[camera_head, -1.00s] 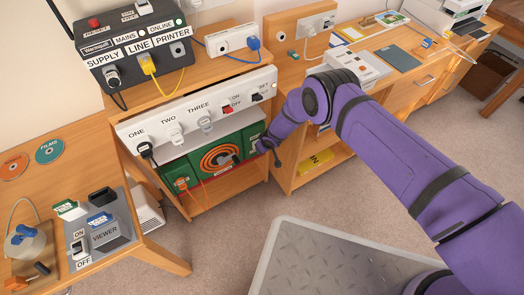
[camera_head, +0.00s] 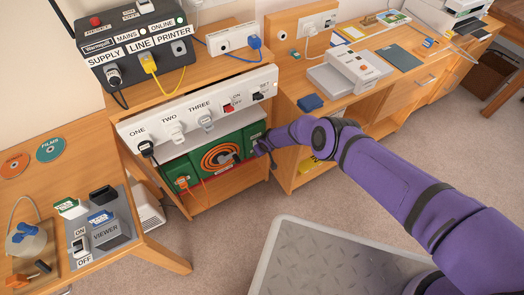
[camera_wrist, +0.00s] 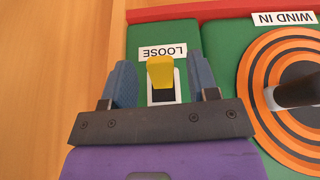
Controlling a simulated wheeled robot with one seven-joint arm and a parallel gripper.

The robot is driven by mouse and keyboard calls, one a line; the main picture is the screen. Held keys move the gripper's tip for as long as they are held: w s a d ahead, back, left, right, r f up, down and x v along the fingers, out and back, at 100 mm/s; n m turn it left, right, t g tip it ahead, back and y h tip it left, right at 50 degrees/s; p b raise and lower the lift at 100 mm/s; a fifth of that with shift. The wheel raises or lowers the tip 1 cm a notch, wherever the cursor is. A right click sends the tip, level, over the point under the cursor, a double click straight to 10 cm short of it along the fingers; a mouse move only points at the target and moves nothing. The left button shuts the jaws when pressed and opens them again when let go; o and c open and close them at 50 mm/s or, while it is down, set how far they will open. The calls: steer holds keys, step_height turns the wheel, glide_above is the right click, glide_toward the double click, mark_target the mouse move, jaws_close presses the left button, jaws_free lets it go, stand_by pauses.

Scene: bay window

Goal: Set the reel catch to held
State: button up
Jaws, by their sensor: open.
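The reel catch (camera_wrist: 160,71) is a small yellow lever in a white-framed slot on a green panel in the wrist view. It sits next to the upside-down LOOSE label (camera_wrist: 163,51). My gripper (camera_wrist: 161,79) is open, its blue fingers on either side of the catch with gaps to both. No second position label shows; the gripper body covers the panel beyond the slot. In the head view my gripper (camera_head: 262,146) is at the right end of the green reel box (camera_head: 182,166), hiding the catch there. The orange cable reel (camera_head: 218,158) is beside it.
A black crank handle (camera_wrist: 296,93) stands out over the orange reel beside my gripper. The white socket strip (camera_head: 180,112) runs just above the reel box. A red rim (camera_wrist: 220,10) and a wooden side (camera_wrist: 60,70) border the green panel.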

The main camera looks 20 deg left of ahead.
steer(key=c, duration=0.9)
steer(key=shift+w+a+r+g+h, duration=0.15)
steer(key=shift+r+g+h, duration=0.35)
steer(key=shift+g+h, duration=0.4)
steer(key=o, duration=0.9)
steer(key=shift+r, duration=0.15)
